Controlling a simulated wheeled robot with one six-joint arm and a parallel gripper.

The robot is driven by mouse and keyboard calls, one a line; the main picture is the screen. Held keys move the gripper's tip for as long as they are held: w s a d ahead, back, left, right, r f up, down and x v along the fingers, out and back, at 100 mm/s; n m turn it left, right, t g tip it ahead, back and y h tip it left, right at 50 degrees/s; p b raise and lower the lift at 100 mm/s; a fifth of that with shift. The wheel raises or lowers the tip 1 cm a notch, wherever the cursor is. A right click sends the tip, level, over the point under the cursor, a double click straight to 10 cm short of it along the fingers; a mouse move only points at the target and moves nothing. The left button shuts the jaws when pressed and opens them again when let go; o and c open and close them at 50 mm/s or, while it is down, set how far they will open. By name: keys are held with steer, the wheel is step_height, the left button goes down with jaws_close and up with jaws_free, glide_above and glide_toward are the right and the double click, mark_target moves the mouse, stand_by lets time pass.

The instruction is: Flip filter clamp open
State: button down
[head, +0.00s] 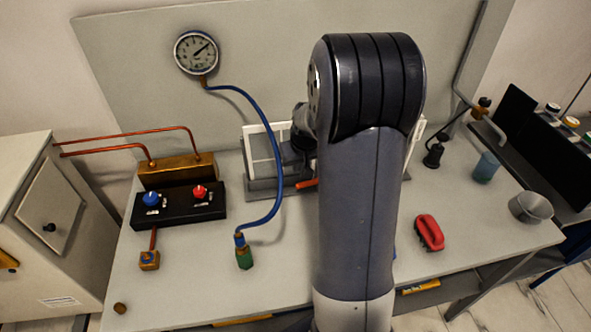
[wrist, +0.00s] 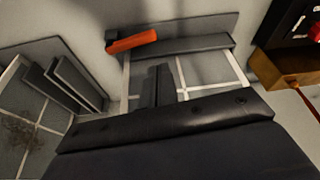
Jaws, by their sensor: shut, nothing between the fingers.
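The filter clamp's orange lever (head: 307,184) shows just left of my arm in the head view. In the wrist view the orange lever (wrist: 132,41) lies nearly level at the top left, at the end of a dark grey bar (wrist: 183,46). A white-framed grey filter panel (head: 262,152) stands behind it. The panel also shows in the wrist view (wrist: 195,72). My gripper (wrist: 158,72) is shut and empty, in front of the panel, apart from the orange lever. In the head view my arm hides the gripper's fingertips and much of the clamp.
A blue hose (head: 268,118) runs from the gauge (head: 196,52) to a green fitting (head: 244,258), close left of the filter. A black box (head: 180,206) with blue and red knobs stands left. A red brush (head: 429,232) lies right. A second, stained panel (wrist: 30,130) shows at wrist left.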

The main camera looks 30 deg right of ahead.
mark_target(310, 183)
steer(key=p+x, duration=0.1)
steer(key=x, duration=0.8)
steer(key=shift+s+f+b, duration=0.1)
steer(key=shift+f+b, duration=0.05)
steer(key=shift+b, duration=0.25)
